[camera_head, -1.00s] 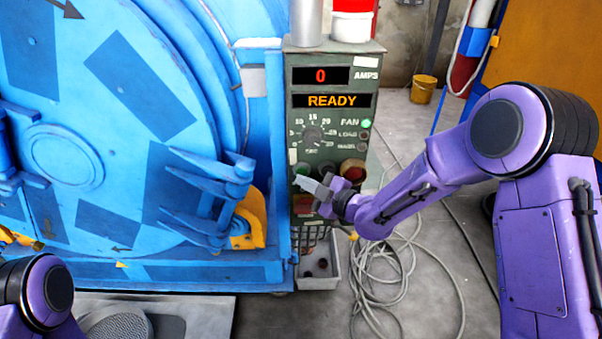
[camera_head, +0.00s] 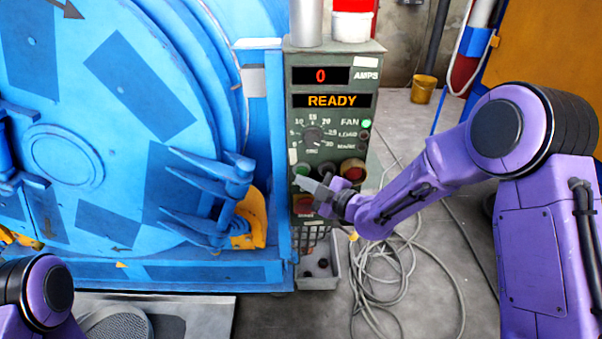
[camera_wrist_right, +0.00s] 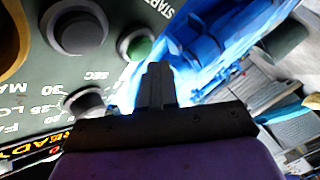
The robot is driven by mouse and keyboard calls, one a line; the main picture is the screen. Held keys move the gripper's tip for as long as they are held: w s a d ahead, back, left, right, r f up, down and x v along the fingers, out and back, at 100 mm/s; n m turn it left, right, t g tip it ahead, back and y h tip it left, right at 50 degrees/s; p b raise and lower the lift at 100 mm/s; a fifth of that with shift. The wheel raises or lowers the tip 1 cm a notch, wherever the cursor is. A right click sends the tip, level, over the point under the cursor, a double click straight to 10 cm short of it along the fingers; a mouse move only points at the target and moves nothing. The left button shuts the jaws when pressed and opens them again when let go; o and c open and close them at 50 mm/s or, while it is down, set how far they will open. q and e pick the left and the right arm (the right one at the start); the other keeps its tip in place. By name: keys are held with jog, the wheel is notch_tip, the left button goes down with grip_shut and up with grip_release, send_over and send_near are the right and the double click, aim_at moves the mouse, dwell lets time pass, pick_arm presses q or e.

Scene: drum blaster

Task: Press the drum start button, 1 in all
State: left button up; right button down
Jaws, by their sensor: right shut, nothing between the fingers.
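The green start button (camera_head: 301,169) is on the left of the grey-green control panel (camera_head: 298,130). In the right wrist view the green button (camera_wrist_right: 138,44) sits in a dark collar beside the letters START. My right gripper (camera_head: 302,182) is shut and empty, its fingertips just below the green button in the head view. In the right wrist view its shut fingers (camera_wrist_right: 154,78) point towards the button's area, with a small gap in the picture; I cannot tell the depth. The panel displays read 0 AMPS and READY. My left gripper is out of view; only part of my left arm shows.
A black button (camera_wrist_right: 80,30) and a dial (camera_head: 313,134) are close by. A red button in a yellow ring (camera_head: 353,170) is to the right. The blue drum (camera_head: 110,130) with its latch (camera_head: 215,205) stands left. Grey cable (camera_head: 385,275) lies on the floor.

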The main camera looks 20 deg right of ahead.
jog(key=shift+w, duration=0.15)
dwell(0.3)
jog(key=shift+w+d, duration=0.1)
jog(key=shift+w, duration=0.15)
